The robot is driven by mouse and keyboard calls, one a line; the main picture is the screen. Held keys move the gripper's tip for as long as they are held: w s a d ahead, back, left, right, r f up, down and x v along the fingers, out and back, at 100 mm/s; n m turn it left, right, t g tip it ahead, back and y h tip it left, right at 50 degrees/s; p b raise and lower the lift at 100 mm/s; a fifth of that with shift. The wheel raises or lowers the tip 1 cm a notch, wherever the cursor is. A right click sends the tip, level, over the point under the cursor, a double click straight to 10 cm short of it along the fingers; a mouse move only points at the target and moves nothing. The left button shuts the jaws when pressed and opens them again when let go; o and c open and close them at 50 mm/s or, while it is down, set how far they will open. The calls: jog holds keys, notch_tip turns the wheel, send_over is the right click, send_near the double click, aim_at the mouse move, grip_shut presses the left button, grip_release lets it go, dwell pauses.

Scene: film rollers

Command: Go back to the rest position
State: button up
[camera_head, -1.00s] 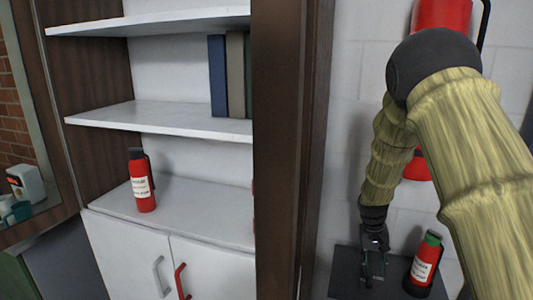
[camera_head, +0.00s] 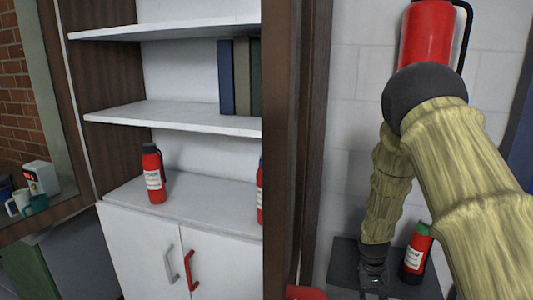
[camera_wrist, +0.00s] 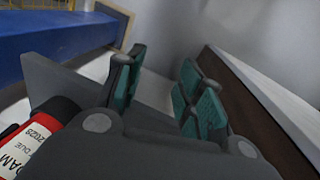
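My gripper (camera_head: 373,283) hangs low at the end of my arm in the head view, in front of a dark grey shelf or plate (camera_head: 345,262). In the wrist view my gripper (camera_wrist: 160,92) has its two teal-padded fingers apart, with nothing between them. A red extinguisher with a green top (camera_head: 416,254) stands just right of the gripper, apart from it. A red bottle with a white label (camera_wrist: 30,140), probably the same one, shows at the lower left of the wrist view.
A white shelf unit (camera_head: 185,118) at left holds a red extinguisher (camera_head: 154,176) and books (camera_head: 240,76). A dark wooden post (camera_head: 290,150) divides it from my arm. A large red extinguisher (camera_head: 425,35) hangs on the wall behind my arm. A blue surface (camera_wrist: 60,45) lies beyond the gripper.

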jog(key=s+a+f, duration=0.3)
jog(key=s+f, duration=0.3)
jog(key=s, duration=0.3)
jog(key=s+a+f+n+y, duration=0.1)
jog(key=s+a+f, duration=0.1)
jog(key=s+f, duration=0.65)
jog(key=s+a+f, duration=0.3)
jog(key=s+f, duration=0.2)
jog(key=s, duration=0.6)
jog(key=s+a+y, duration=0.1)
jog(key=s+a, duration=0.1)
jog(key=s, duration=0.9)
jog(key=shift+s+a+n, duration=0.35)
jog(key=shift+s+n, duration=0.05)
